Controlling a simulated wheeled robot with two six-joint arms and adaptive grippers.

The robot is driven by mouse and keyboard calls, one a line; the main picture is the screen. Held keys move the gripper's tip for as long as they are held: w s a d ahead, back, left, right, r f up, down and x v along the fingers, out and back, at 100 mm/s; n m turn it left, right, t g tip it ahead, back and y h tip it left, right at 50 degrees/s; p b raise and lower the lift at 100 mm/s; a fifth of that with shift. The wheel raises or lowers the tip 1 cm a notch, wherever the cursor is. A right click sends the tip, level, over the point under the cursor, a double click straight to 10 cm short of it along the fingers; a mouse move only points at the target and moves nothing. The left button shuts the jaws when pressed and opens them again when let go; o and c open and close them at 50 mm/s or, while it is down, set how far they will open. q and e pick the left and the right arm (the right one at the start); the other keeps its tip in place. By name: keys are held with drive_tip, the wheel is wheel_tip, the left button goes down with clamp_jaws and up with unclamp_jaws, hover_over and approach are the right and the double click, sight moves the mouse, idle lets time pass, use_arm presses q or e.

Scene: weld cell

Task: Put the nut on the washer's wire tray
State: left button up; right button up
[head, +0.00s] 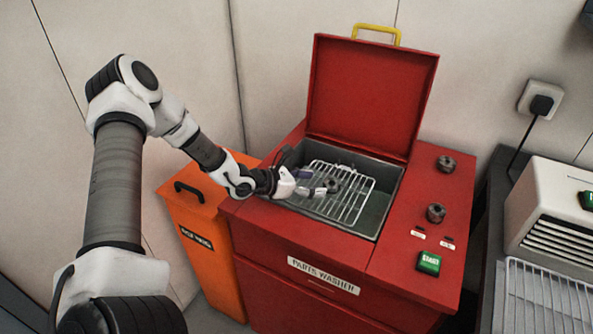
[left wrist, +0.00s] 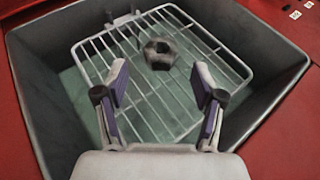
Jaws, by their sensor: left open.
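The nut (left wrist: 160,54) is a dark grey hexagon lying on the white wire tray (left wrist: 183,128) inside the washer's basin. It also shows in the head view (head: 332,185), on the tray (head: 350,212) close to the gripper. My left gripper (left wrist: 160,78) is open and empty over the tray. Its two fingertips are on the near side of the nut, apart from it. It reaches in from the left in the head view (head: 318,184). The red parts washer (head: 270,238) has its lid (head: 370,95) raised. My right gripper is not in view.
Two dark knobs (head: 446,164) (head: 436,213) and a green start button (head: 429,263) are on the washer's right top. An orange bin (head: 205,250) stands left of it. A white vented unit (head: 555,215) and another wire rack (head: 545,300) are at the right.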

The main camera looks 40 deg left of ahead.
use_arm(q)
drive_tip(key=p+v, duration=0.1)
drive_tip(key=v, duration=0.1)
drive_tip(key=p+v, duration=0.1)
drive_tip(key=v, duration=0.2)
drive_tip(key=shift+r+p, duration=0.4)
drive_tip(key=shift+s+a+p, duration=0.2)
drive_tip(key=shift+s+p, duration=0.2)
drive_tip(key=shift+s, duration=0.2)
drive_tip(key=shift+s+f, duration=0.1)
